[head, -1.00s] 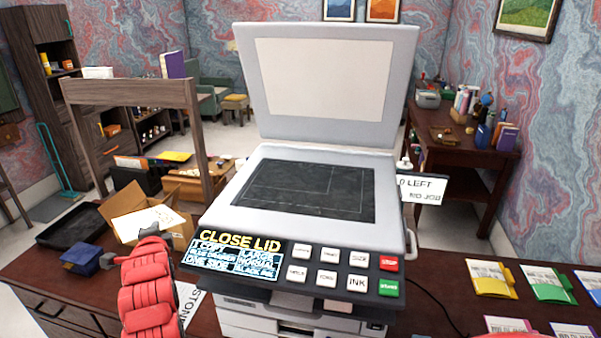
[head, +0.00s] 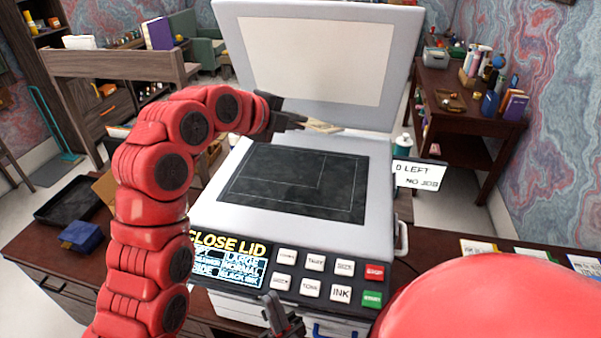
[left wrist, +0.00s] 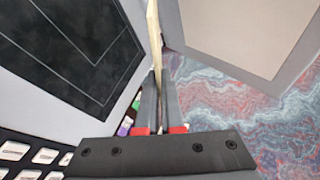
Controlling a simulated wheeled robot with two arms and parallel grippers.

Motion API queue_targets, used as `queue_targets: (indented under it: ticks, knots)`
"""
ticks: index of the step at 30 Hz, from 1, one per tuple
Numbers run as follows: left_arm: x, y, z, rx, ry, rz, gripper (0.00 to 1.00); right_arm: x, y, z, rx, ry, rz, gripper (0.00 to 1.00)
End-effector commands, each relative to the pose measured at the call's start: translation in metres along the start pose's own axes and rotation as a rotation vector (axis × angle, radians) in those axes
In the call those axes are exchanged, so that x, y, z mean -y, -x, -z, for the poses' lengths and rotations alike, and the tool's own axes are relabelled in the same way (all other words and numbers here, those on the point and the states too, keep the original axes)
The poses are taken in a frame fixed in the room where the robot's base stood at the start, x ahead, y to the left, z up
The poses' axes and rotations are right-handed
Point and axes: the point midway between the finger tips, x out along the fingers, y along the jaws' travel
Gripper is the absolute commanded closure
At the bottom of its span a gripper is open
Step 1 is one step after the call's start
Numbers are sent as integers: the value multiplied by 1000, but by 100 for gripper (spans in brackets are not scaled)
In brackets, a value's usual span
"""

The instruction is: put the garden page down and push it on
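The copier's black scan glass (head: 293,183) lies bare in the head view, with its grey lid (head: 316,60) standing open behind it. The copier display reads CLOSE LID. My left gripper (head: 301,121) is above the back edge of the glass, near the lid's foot. It is shut on a thin pale page (head: 324,127). In the left wrist view the page (left wrist: 154,38) shows edge-on between the fingers (left wrist: 161,85), so I cannot tell its print. My right gripper (head: 283,318) is low in front of the copier buttons; its opening is unclear.
The button panel (head: 322,277) is along the copier's front. A black tray (head: 70,202) and a blue box (head: 80,236) are on the desk at left. A wooden shelf frame (head: 112,66) stands behind my left arm.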

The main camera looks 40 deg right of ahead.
Motion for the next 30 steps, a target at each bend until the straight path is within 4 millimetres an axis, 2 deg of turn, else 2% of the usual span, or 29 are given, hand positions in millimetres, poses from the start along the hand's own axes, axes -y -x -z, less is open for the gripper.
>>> queue_targets:
  ticks: [8, 16, 18, 24, 30]
  knots:
    - [-24, -13, 0, 1, 3, 1, 100, 1, 11, -2, 0, 0, 0, 100]
    - [-62, -34, -1, 1, 6, 0, 100, 1, 19, -3, 0, 0, 0, 100]
    - [-75, -40, -2, 5, 1, 0, 100, 2, 38, -6, 0, 0, 0, 100]
    - [-86, -47, -2, 5, 0, 0, 100, 3, 62, -10, 0, 0, 0, 100]
    - [-87, -47, -2, 4, 2, 0, 100, 3, 66, -11, 0, 0, 0, 100]
